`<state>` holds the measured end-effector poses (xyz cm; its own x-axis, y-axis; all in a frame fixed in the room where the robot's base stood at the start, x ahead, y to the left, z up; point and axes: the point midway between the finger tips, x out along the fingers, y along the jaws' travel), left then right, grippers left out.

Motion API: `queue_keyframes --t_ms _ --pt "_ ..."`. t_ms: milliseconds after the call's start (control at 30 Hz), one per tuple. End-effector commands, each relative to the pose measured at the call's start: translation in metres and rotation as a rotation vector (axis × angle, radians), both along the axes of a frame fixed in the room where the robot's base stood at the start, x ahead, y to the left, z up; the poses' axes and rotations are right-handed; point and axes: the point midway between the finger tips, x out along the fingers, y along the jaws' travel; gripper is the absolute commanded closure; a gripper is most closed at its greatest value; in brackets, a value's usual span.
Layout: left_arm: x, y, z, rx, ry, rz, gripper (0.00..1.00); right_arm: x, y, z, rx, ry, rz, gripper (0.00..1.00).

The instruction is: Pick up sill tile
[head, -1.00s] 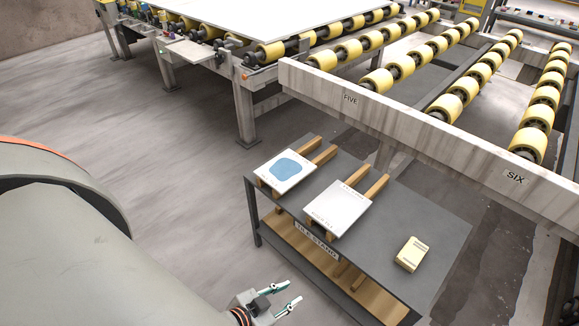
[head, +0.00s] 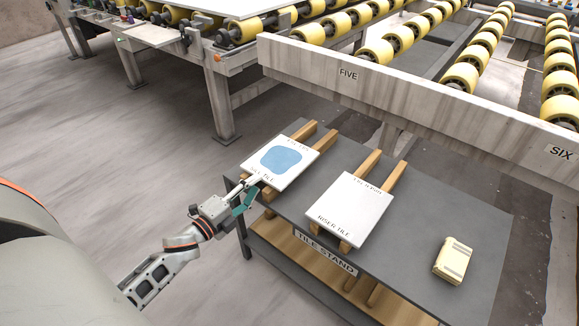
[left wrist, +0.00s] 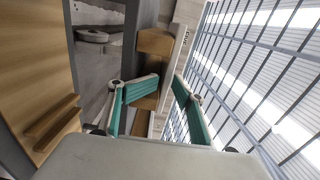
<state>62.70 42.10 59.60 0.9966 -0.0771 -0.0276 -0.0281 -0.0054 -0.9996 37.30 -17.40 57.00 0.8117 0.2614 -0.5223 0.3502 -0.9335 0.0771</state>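The sill tile (head: 281,158), a white slab with a blue patch, lies at the left end of the stand across two wooden bars. Its near edge overhangs the bars. My left gripper (head: 253,187) is at this near edge, toward its left corner. In the left wrist view, the teal-padded fingers of the left gripper (left wrist: 167,88) are apart, one on each side of the tile's thin pale edge (left wrist: 170,75). A gap shows between pads and tile; contact at the tips is unclear. My right gripper is not in view.
The riser tile (head: 349,208) lies on its own wooden bars (head: 369,163) to the right. A cream block (head: 453,260) is farther right on the dark tile stand (head: 420,235). A concrete beam (head: 400,100) and yellow rollers run behind. Floor at left is clear.

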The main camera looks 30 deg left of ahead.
Motion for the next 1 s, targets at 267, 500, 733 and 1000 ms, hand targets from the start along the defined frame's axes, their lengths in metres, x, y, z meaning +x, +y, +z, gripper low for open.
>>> queue_keyframes --t_ms 267,500,733,1000 --pt "0.027 0.006 0.017 0.011 -0.037 0.004 0.72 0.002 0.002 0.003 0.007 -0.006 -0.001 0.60" --pt "0.049 0.005 0.012 0.010 -0.031 0.004 0.72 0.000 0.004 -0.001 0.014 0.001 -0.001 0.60" --pt "0.079 0.002 0.011 0.009 -0.030 0.004 0.72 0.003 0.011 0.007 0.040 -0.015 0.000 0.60" --pt "0.088 0.002 0.012 0.008 -0.030 0.004 0.72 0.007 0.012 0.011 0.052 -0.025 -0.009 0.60"
